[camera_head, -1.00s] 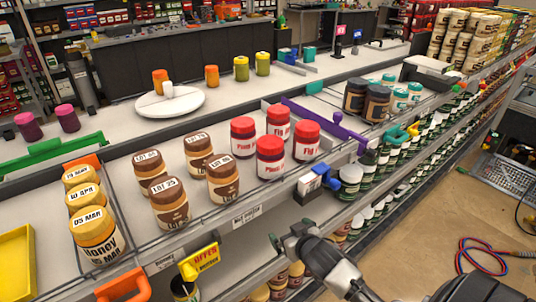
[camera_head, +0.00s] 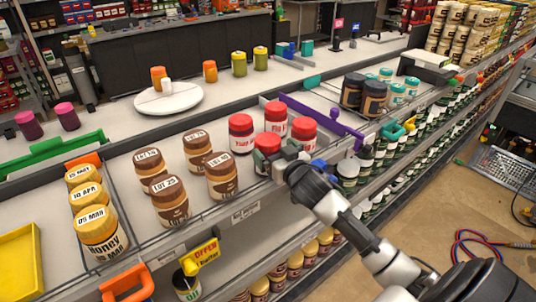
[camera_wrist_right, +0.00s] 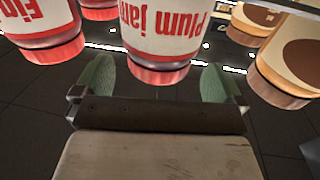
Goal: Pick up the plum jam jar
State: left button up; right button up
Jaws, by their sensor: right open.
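Several red-lidded jars stand grouped on the shelf in the head view. The front plum jam jar (camera_head: 266,143) is partly hidden by my right gripper (camera_head: 278,156). The fingers are open, with gaps on both sides of the lid. My left gripper is not in view.
A fig jar (camera_wrist_right: 42,22) stands close beside the plum jam jar, and brown-lidded jars (camera_head: 222,175) stand on its other side. A purple divider (camera_head: 316,122) lies beyond the red group. Honey jars (camera_head: 98,230) stand at the left.

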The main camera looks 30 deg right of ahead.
aim_at(268, 143)
jog(key=w+p, duration=0.1)
jog(key=w, duration=0.3)
jog(key=shift+d, duration=0.15)
jog(key=shift+c, duration=0.5)
jog(key=shift+r, duration=0.1)
jog(key=c, duration=0.9)
